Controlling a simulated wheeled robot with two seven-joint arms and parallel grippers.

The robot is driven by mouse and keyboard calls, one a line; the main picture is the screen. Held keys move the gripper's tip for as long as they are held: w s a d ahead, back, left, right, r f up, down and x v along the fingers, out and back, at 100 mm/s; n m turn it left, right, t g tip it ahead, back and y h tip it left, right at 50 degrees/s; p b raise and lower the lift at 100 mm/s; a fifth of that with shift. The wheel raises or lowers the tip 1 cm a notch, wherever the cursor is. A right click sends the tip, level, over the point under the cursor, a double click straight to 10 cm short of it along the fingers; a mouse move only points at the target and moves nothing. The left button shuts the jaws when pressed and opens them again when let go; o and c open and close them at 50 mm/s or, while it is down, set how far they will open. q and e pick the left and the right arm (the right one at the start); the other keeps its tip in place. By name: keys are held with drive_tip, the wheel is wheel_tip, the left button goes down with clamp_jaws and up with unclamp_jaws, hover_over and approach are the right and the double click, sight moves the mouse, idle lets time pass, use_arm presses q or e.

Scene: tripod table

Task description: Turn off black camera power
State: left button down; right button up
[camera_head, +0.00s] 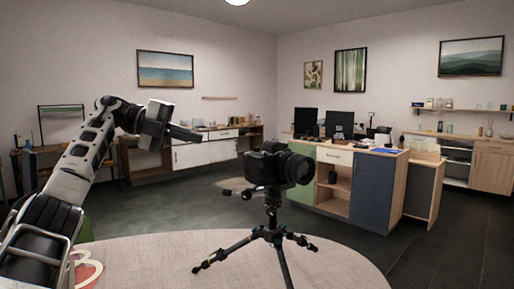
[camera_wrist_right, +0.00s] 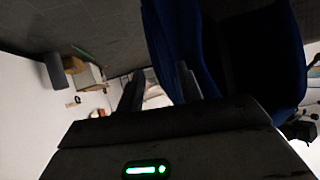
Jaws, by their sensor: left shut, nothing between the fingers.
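A black camera (camera_head: 268,167) sits on a black tripod (camera_head: 273,232) in the middle of the head view. Its lens points to the right. Its power switch is too small to make out. The tripod stands on a round, light table (camera_head: 330,268). My left gripper (camera_head: 198,135) is raised to the left of the camera and a little higher in the picture, apart from it. Its fingers are shut and empty. My right gripper (camera_wrist_right: 160,85) shows only in the right wrist view, its two dark fingers apart with nothing seen between them.
A tripod handle (camera_head: 236,192) sticks out to the left below the camera. A counter with monitors (camera_head: 338,122) stands behind on the right, and white cabinets (camera_head: 200,152) line the back wall. A blue object, perhaps a chair (camera_wrist_right: 178,45), is near my right gripper.

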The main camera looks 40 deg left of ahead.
use_arm(q)
drive_tip(key=b, duration=0.2)
approach(264, 153)
drive_tip(key=x, duration=0.5)
drive_tip(key=shift+w+a+f, duration=0.1)
drive_tip(key=shift+w+f, duration=0.05)
drive_tip(key=shift+w+d, duration=0.5)
use_arm(e)
drive_tip(key=shift+a+f, duration=0.15)
drive_tip(key=shift+f, duration=0.2)
drive_tip(key=shift+s, duration=0.1)
use_arm(q)
drive_tip(key=shift+d, duration=0.15)
use_arm(e)
drive_tip(key=shift+a, duration=0.15)
use_arm(q)
drive_tip(key=shift+n+y, duration=0.3)
drive_tip(key=shift+y, duration=0.1)
use_arm(e)
drive_tip(key=shift+w+a, duration=0.2)
drive_tip(key=shift+a, duration=0.05)
